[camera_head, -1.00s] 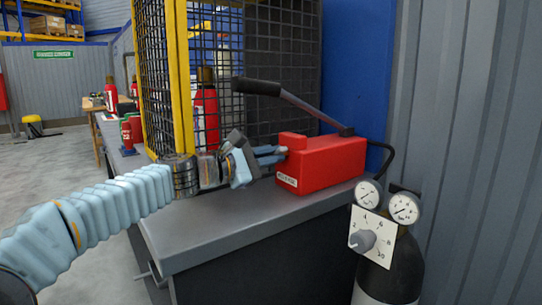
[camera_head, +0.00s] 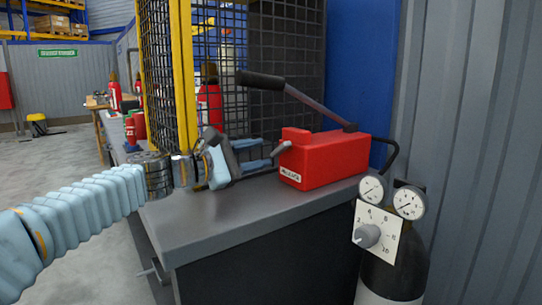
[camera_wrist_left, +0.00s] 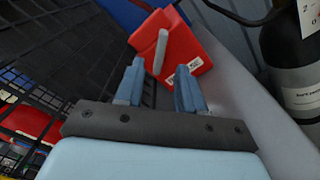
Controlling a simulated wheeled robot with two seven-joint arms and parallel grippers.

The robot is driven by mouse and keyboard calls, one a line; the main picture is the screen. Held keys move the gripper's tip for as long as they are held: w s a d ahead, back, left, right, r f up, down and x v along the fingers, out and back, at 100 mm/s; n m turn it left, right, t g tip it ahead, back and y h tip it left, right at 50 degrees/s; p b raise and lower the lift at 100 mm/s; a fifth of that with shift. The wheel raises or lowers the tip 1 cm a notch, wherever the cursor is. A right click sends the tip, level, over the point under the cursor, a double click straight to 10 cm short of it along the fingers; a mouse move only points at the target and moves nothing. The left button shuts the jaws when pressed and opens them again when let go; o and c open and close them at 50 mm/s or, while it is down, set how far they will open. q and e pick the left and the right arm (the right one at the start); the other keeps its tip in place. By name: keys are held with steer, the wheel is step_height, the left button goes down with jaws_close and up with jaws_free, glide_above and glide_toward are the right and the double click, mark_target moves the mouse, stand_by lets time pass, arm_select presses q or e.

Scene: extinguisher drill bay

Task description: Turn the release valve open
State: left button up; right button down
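The red hand pump box (camera_head: 330,160) sits on the grey bench, with a label low on its front. A small grey lever (camera_head: 282,149), which looks like the release valve, sticks out from its near end. The lever also shows in the left wrist view (camera_wrist_left: 161,52), standing up at a slant in front of the red box. My left gripper (camera_head: 266,153) is open and empty, just left of the lever. In the wrist view its two fingers (camera_wrist_left: 158,68) are apart, with the lever ahead of the gap; contact is not clear. My right gripper is not in view.
A long black-gripped pump handle (camera_head: 262,80) slants above the box. A yellow-framed mesh cage (camera_head: 185,80) stands behind my left gripper. A gas cylinder (camera_head: 395,275) with two gauges and a dial plate (camera_head: 378,235) stands at right. The bench top (camera_head: 225,215) in front is clear.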

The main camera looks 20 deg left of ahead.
mark_target(276, 150)
arm_select(q)
steer(key=v, duration=0.8)
steer(key=shift+s+a+b, duration=0.15)
steer(key=shift+s+b, duration=0.05)
steer(key=shift+b, duration=0.15)
steer(key=shift+s, duration=0.1)
steer(key=shift+s+a+r, duration=0.1)
steer(key=shift+s+a, duration=0.05)
steer(key=shift+s, duration=0.05)
steer(key=shift+w, duration=0.25)
steer(key=p+x, duration=0.1)
steer(key=x, duration=1.2)
steer(key=shift+p, duration=0.4)
jaws_close()
